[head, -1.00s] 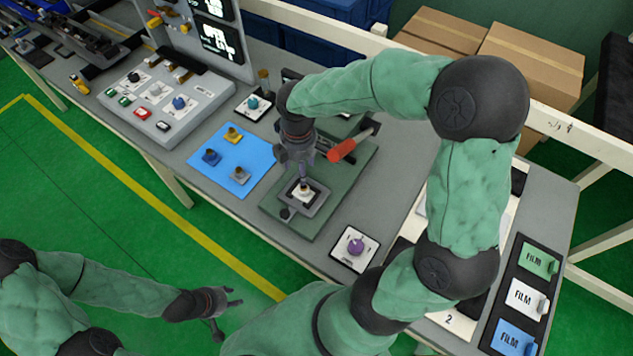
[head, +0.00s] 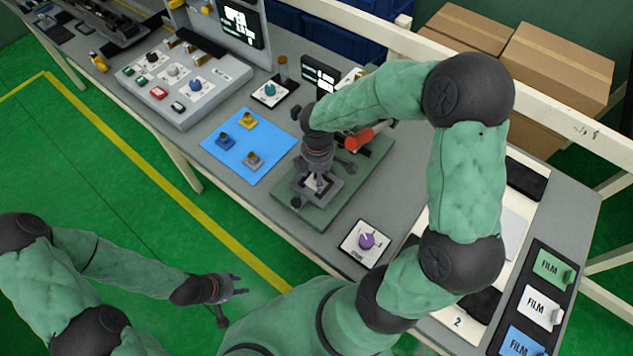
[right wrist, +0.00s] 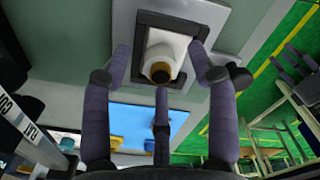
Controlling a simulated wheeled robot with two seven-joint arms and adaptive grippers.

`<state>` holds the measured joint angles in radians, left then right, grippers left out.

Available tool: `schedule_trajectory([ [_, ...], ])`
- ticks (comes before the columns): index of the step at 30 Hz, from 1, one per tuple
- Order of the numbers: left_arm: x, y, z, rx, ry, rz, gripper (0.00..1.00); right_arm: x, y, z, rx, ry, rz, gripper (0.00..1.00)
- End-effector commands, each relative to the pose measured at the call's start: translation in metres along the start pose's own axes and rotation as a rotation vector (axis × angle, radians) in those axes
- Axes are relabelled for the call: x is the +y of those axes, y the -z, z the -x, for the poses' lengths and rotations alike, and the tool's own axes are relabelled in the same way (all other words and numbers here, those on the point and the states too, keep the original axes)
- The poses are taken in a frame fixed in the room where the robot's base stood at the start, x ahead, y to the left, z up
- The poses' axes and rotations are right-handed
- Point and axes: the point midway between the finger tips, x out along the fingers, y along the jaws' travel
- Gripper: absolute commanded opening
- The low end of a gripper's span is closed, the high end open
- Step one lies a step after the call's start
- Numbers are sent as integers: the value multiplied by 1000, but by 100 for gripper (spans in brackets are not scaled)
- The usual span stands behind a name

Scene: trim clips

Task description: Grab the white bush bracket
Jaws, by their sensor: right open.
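The white bush bracket (right wrist: 168,48), with a brass-coloured bush and dark bore, sits in a grey square fixture (right wrist: 218,20). In the head view, the fixture (head: 330,196) stands on a green base plate (head: 350,206), and the bracket is mostly hidden by my right gripper (head: 317,178). In the right wrist view, my right gripper (right wrist: 160,58) is open, with purple-grey fingers on both sides of the bracket and a third below it. Whether they touch it I cannot tell. My left gripper (head: 232,298) is open and empty over the green floor, away from the bench.
A red-handled clamp (head: 360,138) stands behind the fixture on the same plate. A blue mat (head: 235,163) with small blue, yellow and grey brackets lies to the left. A purple knob panel (head: 365,241) lies near the front edge. Film cards (head: 540,305) are at the right.

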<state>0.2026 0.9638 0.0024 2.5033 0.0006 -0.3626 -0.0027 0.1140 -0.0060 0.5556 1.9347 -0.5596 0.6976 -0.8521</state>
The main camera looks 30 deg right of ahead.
Motion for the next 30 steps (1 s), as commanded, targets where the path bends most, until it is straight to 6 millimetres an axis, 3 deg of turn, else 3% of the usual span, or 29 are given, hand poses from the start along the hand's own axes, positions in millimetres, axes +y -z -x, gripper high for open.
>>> schedule_trajectory([
  [8, 0, 0, -1, 0, 0, 0, 40, 1, 0, -5, 1, -2, -1, 59],
  [14, 0, 0, -1, 0, 0, 0, 40, 1, 0, -5, 1, -2, -1, 2],
  [15, 0, 0, -1, 0, 0, 0, 40, 0, 0, -5, 1, -2, -1, 0],
  [30, 0, 0, 1, 0, 0, 0, 40, 1, 0, 2, 1, -3, -1, 0],
])
